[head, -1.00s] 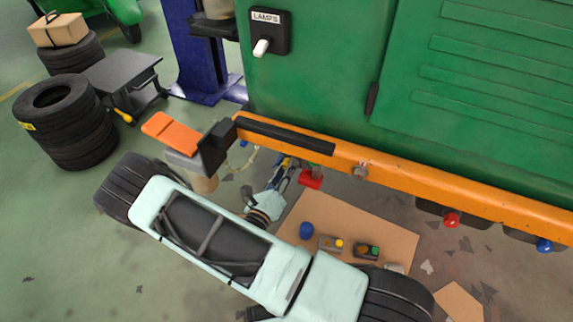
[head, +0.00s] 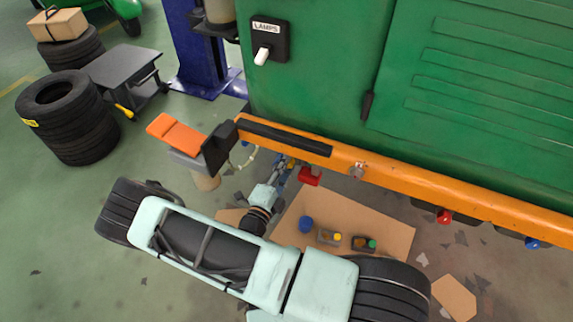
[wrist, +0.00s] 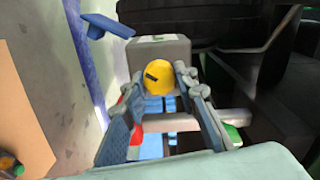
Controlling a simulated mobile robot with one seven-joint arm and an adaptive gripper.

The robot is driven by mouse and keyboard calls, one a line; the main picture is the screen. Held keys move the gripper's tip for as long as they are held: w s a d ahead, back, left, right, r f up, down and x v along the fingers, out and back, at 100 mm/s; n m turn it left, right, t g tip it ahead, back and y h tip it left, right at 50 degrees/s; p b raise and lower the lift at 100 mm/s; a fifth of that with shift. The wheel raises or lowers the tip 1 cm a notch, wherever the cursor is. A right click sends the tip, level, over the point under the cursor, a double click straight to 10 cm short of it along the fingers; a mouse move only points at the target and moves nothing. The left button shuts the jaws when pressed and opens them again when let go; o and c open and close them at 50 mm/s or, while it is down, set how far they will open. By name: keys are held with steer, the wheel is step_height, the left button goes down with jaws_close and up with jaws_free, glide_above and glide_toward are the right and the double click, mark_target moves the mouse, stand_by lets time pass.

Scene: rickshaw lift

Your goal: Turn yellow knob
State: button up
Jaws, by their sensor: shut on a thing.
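The yellow knob (wrist: 160,77) is a round yellow piece with a dark mark on its face, on the front of a grey box (wrist: 158,49) in the wrist view. My gripper (wrist: 164,82) has one finger on each side of the knob and is shut on it. In the head view my gripper (head: 286,168) reaches under the orange bumper, and the knob it holds cannot be made out there.
The orange bumper (head: 440,196) of the green vehicle (head: 320,90) runs above my gripper. A red block (head: 309,176) hangs close to its right. Stacked tyres (head: 65,120) stand left.

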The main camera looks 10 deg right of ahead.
steer(key=n, duration=0.6)
steer(key=shift+n+p, duration=0.3)
steer(key=shift+p, duration=0.05)
stand_by(0.4)
